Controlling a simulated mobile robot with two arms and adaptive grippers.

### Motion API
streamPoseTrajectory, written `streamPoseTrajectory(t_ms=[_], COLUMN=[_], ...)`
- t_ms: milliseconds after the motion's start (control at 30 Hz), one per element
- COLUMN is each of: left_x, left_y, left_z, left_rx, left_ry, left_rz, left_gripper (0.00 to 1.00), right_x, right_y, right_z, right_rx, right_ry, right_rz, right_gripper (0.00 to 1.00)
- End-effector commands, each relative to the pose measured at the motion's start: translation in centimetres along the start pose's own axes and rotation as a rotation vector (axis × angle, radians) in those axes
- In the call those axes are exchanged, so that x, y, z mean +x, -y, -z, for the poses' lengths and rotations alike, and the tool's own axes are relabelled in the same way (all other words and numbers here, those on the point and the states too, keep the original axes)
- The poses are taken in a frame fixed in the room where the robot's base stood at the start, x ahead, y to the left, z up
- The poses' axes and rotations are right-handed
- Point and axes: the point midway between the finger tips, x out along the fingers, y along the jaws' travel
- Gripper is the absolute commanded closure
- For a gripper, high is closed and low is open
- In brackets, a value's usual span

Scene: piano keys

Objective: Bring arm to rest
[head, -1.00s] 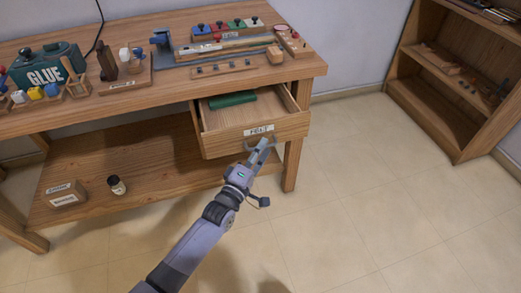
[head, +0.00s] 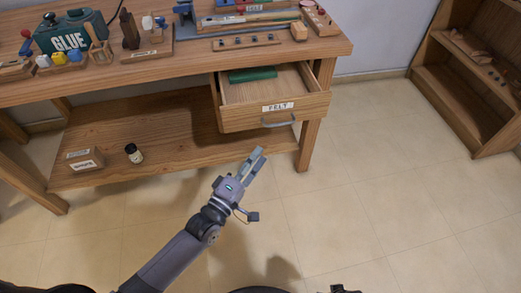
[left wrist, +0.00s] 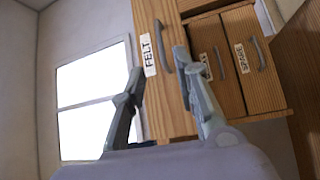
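My left gripper (head: 258,155) is in front of and below the open drawer (head: 240,120) marked FELT, clear of its metal handle (head: 279,123). In the left wrist view its two fingers (left wrist: 160,65) are apart, with nothing held between them. The FELT drawer front (left wrist: 150,20) and its handle (left wrist: 161,45) show beyond the fingertips. A green piece of felt (head: 253,74) lies inside the drawer. My right gripper is not in view.
A shelf unit (head: 455,90) stands at right. The floor (head: 370,210) between is clear.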

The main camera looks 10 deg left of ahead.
Motion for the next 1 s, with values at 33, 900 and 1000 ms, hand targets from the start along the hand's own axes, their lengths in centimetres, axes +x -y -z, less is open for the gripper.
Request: streamPoseTrajectory(t_ms=[33, 900, 1000], left_x=[-0.1, -9.8, -15.3], left_y=[0.0, 18.4, 23.4], left_z=[0.0, -0.7, -1.2], left_rx=[0.000, 0.571, 0.722], left_ry=[0.000, 0.204, 0.356], left_rz=[0.000, 0.630, 0.827], left_gripper=[0.72, 0.72, 0.72], right_x=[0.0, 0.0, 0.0], right_y=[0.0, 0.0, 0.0], right_z=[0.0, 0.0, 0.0], right_rx=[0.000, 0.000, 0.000], right_ry=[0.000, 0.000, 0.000], right_rz=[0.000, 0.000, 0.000], right_gripper=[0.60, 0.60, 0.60])
